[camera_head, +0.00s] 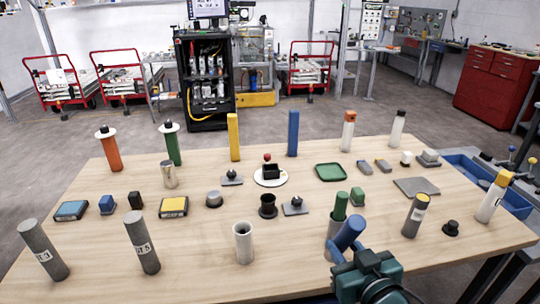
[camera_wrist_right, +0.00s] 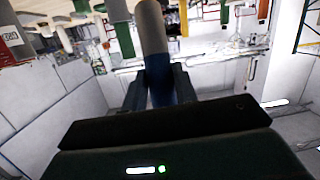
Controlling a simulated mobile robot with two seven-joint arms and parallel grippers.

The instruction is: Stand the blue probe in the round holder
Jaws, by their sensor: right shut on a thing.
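My right gripper (camera_head: 357,258) is shut on a blue cylinder, the blue probe (camera_head: 347,232), at the table's front right. The probe leans up and to the right in the head view. In the right wrist view the fingers (camera_wrist_right: 160,88) close on its blue part (camera_wrist_right: 160,92), with a grey part (camera_wrist_right: 152,35) beyond. A round, open-topped grey tube (camera_head: 243,245) stands upright left of the gripper, apart from it. A short black round holder (camera_head: 267,207) stands behind that tube. I cannot tell which is the round holder. My left gripper is not in view.
A grey-and-yellow cylinder (camera_head: 415,216) stands to the right. Labelled grey cylinders (camera_head: 142,245) stand front left. Bare wood lies between the grey tube and the labelled cylinders.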

